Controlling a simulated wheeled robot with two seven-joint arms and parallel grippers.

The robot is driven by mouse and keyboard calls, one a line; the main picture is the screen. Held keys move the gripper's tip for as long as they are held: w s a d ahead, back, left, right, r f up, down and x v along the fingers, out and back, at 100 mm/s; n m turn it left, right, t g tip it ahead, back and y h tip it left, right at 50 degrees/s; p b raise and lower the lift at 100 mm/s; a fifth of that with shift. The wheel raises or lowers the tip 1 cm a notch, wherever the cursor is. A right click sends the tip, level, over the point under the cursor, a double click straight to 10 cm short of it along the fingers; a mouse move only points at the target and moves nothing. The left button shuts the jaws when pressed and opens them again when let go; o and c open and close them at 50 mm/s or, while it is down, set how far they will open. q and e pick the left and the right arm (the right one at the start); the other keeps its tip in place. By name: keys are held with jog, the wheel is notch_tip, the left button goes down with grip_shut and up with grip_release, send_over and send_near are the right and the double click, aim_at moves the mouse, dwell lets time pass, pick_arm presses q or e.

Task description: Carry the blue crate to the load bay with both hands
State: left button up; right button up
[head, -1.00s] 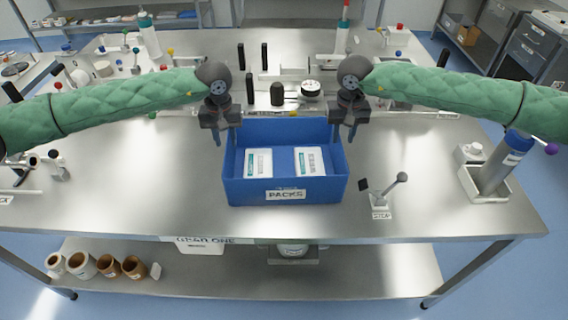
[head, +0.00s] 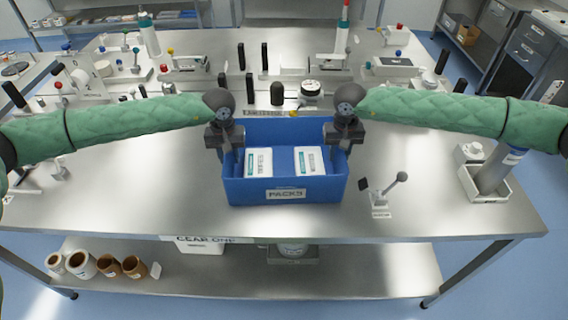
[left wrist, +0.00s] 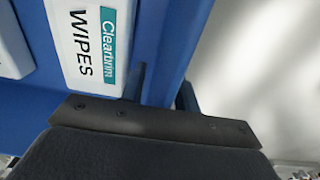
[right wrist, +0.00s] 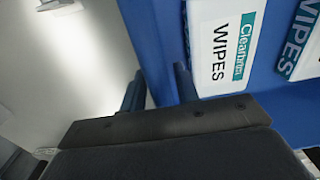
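The blue crate (head: 286,196), labelled PACKS, stands on the steel table near its front edge. Two white wipes packs lie in it, a left one (head: 258,163) and a right one (head: 310,161). My left gripper (head: 229,150) is lowered over the crate's left wall. In the left wrist view its fingers (left wrist: 162,88) stand on either side of that wall, apart. My right gripper (head: 341,146) is at the right wall in the same way; in the right wrist view its fingers (right wrist: 159,88) straddle the wall with a gap. I cannot pick out the load bay.
A small lever stand (head: 380,203) is just right of the crate. A blue-topped cylinder in a holder (head: 492,180) stands farther right. Machine parts, black posts (head: 263,60) and a dial (head: 310,88) line the table behind the crate.

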pick_arm(q)
grip_shut()
pick_arm(e)
grip_shut()
pick_arm(q)
jog(key=shift+w+a+r, duration=0.1)
pick_arm(e)
jog(key=shift+r, duration=0.1)
dwell(0.8)
